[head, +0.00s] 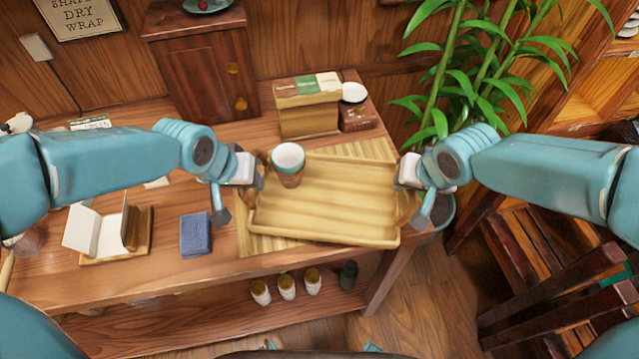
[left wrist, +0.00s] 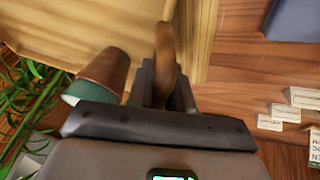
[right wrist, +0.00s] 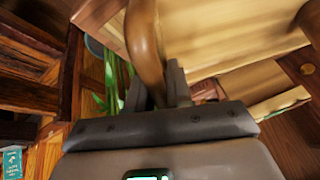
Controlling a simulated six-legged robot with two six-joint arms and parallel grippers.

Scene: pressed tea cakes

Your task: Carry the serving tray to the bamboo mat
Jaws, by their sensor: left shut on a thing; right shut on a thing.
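The serving tray (head: 330,208), pale wood with a raised rim, lies over the bamboo mat (head: 262,246). Strips of the mat show past its front left and back right edges. I cannot tell whether the tray touches the mat. A brown cup with a pale green rim (head: 289,172) stands upright at the tray's back left. My left gripper (head: 256,178) is shut on the left curved handle, which also shows in the left wrist view (left wrist: 165,48). My right gripper (head: 405,190) is shut on the right handle, seen in the right wrist view (right wrist: 145,42).
A blue block (head: 196,234) lies on the table left of the mat. A wooden stand with a white card (head: 82,230) is further left. A box (head: 307,104) and small bowl (head: 354,93) stand behind the tray. A plant (head: 475,80) and chair (head: 560,290) are at right.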

